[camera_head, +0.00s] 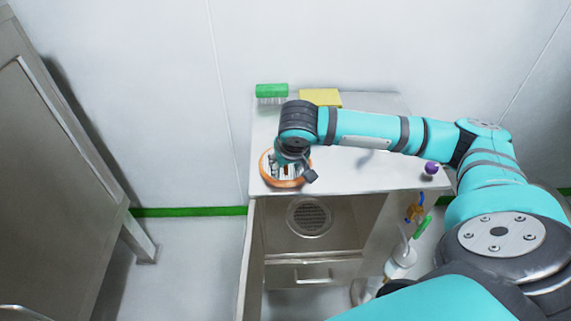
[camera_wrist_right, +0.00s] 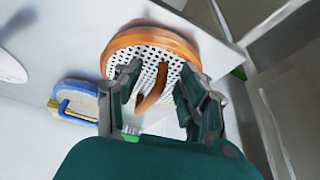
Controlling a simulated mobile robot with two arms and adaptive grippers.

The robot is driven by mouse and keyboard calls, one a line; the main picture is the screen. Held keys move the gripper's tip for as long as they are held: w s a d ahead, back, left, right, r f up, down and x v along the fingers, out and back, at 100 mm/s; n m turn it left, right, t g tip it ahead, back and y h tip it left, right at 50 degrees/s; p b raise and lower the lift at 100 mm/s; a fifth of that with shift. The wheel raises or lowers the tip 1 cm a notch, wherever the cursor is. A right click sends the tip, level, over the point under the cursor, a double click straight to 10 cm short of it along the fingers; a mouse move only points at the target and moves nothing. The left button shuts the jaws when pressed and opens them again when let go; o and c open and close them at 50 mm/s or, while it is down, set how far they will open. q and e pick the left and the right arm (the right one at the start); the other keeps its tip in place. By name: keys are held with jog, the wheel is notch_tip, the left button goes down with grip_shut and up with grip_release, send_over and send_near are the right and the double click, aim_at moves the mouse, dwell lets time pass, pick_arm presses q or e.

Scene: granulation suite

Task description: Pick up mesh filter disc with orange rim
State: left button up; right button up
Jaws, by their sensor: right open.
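The mesh filter disc (camera_head: 266,176) has an orange rim and lies near the front left corner of the grey cabinet top. In the right wrist view the disc (camera_wrist_right: 120,46) shows white perforated mesh and a curved orange-brown handle (camera_wrist_right: 152,92) across its middle. My right gripper (camera_head: 296,172) is over the disc and hides part of it in the head view. In the right wrist view the right gripper (camera_wrist_right: 160,82) is open, with one finger on each side of the handle. I cannot tell whether the fingers touch it. My left gripper is not in view.
A green brush (camera_head: 271,91) and a yellow block (camera_head: 320,97) sit at the back of the cabinet top (camera_head: 390,181). A purple ball (camera_head: 431,168) is near its right edge. The open cabinet below has a round grille (camera_head: 310,217). A grey metal unit (camera_head: 60,160) stands at left.

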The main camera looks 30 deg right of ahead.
grip_shut()
jog(key=shift+r, duration=0.15)
dwell(0.4)
